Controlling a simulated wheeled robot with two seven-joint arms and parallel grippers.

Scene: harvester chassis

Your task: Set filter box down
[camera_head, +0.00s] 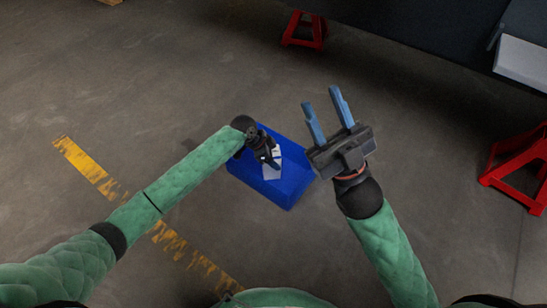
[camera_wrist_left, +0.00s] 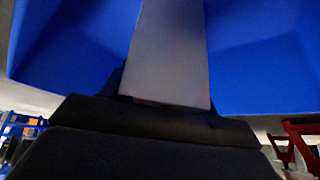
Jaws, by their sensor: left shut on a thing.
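A pale grey-white box (camera_head: 271,172), which I take for the filter box, shows at my left gripper (camera_head: 267,160), over a blue open bin (camera_head: 285,197) on the floor. My left gripper is shut on it; its fingers are mostly hidden by the wrist. In the left wrist view the pale box (camera_wrist_left: 170,55) is a long strip in front of the gripper, with blue bin walls (camera_wrist_left: 262,70) on both sides. I cannot tell whether the box touches the bin's bottom. My right gripper (camera_head: 321,95) is open and empty, with blue fingers apart, right of the bin.
Red stands (camera_head: 304,31) are at the back and at the right edge (camera_head: 520,165). A dark chassis (camera_head: 430,50) spans the upper right. A worn yellow line (camera_head: 85,163) runs along the floor at left. The grey floor around the bin is clear.

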